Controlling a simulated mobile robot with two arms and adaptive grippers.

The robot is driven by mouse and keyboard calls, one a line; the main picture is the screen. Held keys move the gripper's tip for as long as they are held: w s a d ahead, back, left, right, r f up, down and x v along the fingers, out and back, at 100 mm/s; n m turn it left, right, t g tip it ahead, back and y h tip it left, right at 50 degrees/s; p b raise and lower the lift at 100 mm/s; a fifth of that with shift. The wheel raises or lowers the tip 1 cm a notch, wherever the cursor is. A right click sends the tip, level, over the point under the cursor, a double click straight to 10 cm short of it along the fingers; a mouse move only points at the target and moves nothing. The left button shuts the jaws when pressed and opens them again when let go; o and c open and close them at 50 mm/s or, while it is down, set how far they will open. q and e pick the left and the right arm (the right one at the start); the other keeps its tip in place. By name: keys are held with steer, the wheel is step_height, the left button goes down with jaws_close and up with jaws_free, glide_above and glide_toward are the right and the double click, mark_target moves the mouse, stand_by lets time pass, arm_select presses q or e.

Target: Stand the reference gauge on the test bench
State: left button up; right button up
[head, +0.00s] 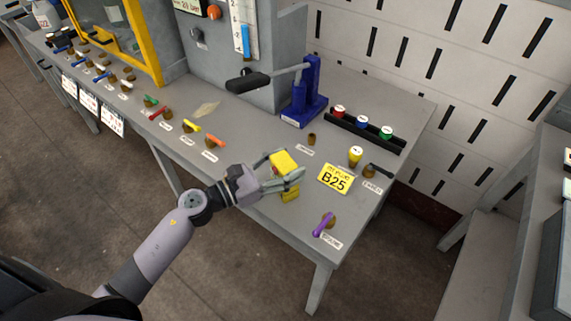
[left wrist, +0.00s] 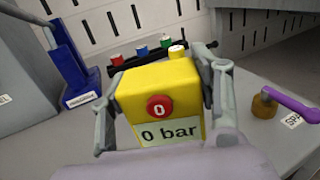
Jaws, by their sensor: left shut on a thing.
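A yellow block-shaped gauge (head: 284,161) is in my left gripper (head: 283,168), above the front part of the grey test bench (head: 252,122). In the left wrist view the gauge (left wrist: 180,82) shows a red round "0" and a "0 bar" label. The left gripper's fingers (left wrist: 158,98) are shut on its two sides. A smaller yellow part shows below the fingers in the head view; I cannot tell whether it belongs to the gauge. Whether the gauge's underside touches the bench is hidden. My right gripper is not in view.
A yellow B25 plate (head: 335,179), a yellow cylinder (head: 355,156) and a purple-handled valve (head: 324,225) are to the right. A blue press (head: 304,95) and a black rack (head: 364,132) with red, blue and green-topped cylinders stand behind. Several coloured-handled valves line the left.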

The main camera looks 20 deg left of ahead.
arm_select(q)
steer(key=shift+f, duration=0.15)
steer(key=o, duration=1.4)
steer(key=shift+o, duration=0.2)
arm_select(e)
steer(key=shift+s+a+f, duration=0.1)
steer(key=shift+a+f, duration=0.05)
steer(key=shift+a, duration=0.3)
arm_select(q)
steer(key=shift+r, duration=0.2)
steer(key=b+v, duration=0.2)
steer(key=v, duration=0.5)
steer(key=shift+f, duration=0.15)
steer(key=shift+s+a, duration=0.15)
steer(key=shift+s, duration=0.05)
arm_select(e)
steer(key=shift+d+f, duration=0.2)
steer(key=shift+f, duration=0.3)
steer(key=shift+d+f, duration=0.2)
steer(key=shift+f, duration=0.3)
